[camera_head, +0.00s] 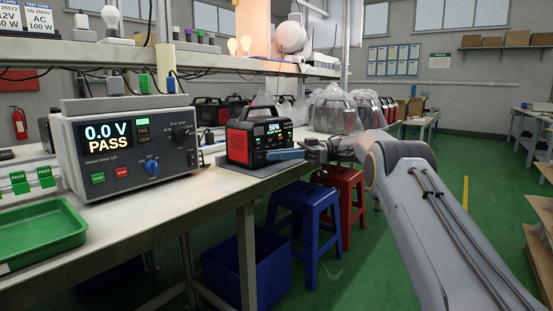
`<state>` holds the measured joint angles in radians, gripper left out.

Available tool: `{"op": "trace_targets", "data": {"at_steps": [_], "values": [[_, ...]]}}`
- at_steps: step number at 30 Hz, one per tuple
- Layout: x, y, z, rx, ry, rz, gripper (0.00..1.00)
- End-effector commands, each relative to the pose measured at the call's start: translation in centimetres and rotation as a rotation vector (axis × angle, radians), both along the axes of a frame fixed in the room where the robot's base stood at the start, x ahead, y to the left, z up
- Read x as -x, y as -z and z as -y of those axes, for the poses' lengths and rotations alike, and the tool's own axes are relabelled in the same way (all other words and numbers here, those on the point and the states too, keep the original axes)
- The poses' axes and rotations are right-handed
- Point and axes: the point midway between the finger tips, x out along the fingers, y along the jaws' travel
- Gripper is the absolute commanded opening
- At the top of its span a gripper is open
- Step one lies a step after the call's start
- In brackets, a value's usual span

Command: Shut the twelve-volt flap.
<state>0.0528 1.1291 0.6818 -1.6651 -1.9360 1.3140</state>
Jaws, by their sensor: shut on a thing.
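The power station (256,138) is a black and red box with a top handle and a lit screen reading about 56%. It stands on a grey mat near the bench's front edge. My gripper (306,151) is at its right front side. It is shut on a flat blue piece (285,154) that reaches left across the lower front of the station. I cannot tell whether this blue piece touches the station. The twelve-volt flap cannot be made out at this size, and the blue piece and gripper cover part of the lower front.
A grey tester (125,146) showing "0.0 V PASS" stands left on the bench (180,215). A green tray (38,240) is at the near left. A shelf (90,52) hangs above. Blue (305,215) and red (345,190) stools stand below. Bagged units (335,110) stand behind my gripper.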

Motion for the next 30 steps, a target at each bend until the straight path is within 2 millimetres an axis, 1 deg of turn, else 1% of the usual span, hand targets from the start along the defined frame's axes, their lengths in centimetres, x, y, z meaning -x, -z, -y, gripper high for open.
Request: {"op": "trace_targets", "data": {"at_steps": [7,8,10,11,26,30], "values": [[0.0,-0.1,-0.2,-0.002,-0.002,0.002,0.00],[0.0,-0.1,-0.2,-0.002,-0.002,0.002,0.15],[0.0,-0.1,-0.1,-0.002,-0.001,0.002,0.27],[0.0,-0.1,-0.1,-0.002,0.000,0.002,0.28],[-0.1,0.0,0.2,-0.001,0.003,0.001,0.28],[-0.2,0.1,0.9,-0.002,0.001,0.002,0.28]]}}
